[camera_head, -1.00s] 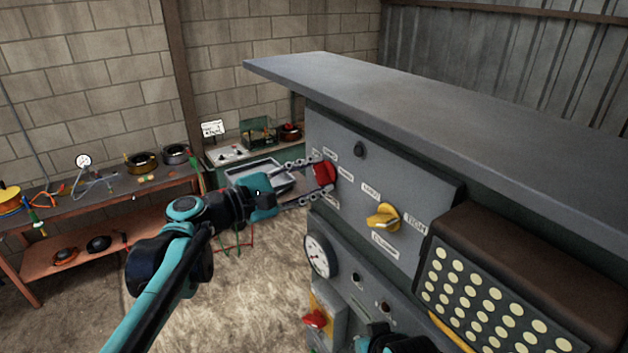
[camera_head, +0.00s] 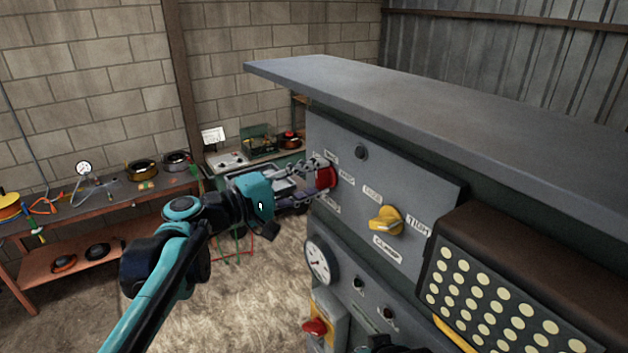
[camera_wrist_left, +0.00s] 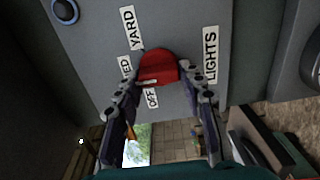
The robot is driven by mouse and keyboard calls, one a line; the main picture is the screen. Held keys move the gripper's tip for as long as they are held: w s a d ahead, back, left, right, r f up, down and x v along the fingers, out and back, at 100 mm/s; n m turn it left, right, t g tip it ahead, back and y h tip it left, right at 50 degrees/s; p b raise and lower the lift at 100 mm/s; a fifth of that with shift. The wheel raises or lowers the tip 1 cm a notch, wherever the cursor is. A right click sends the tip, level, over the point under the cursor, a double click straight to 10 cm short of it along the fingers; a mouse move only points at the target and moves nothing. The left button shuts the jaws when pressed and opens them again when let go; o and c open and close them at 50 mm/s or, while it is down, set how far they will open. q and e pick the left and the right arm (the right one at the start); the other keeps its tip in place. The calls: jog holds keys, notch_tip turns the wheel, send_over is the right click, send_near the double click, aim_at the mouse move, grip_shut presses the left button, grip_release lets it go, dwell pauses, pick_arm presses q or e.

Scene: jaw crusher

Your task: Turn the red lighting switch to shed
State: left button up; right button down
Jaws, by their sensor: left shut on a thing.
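The red lighting switch (camera_head: 327,177) is a rotary knob on the grey panel's left part; it also shows in the left wrist view (camera_wrist_left: 158,66). Labels around it read YARD (camera_wrist_left: 130,28), LIGHTS (camera_wrist_left: 211,55), OFF (camera_wrist_left: 152,98) and one partly hidden, ending in ED (camera_wrist_left: 126,68). My left gripper (camera_head: 322,176) is shut on the red switch, one finger on each side of it. I cannot tell exactly which label the knob points to. My right gripper does not show clearly; only a dark part of mine is at the bottom edge.
A yellow knob (camera_head: 385,220) sits right of the red switch. A gauge (camera_head: 318,259) and a lower red knob (camera_head: 315,327) are below. An overhanging top (camera_head: 430,110) juts above the panel.

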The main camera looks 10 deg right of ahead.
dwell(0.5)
pick_arm(q)
jog(key=o, duration=1.2)
jog(key=shift+c, duration=0.2)
jog(key=v, duration=1.2)
jog(key=shift+f, duration=0.1)
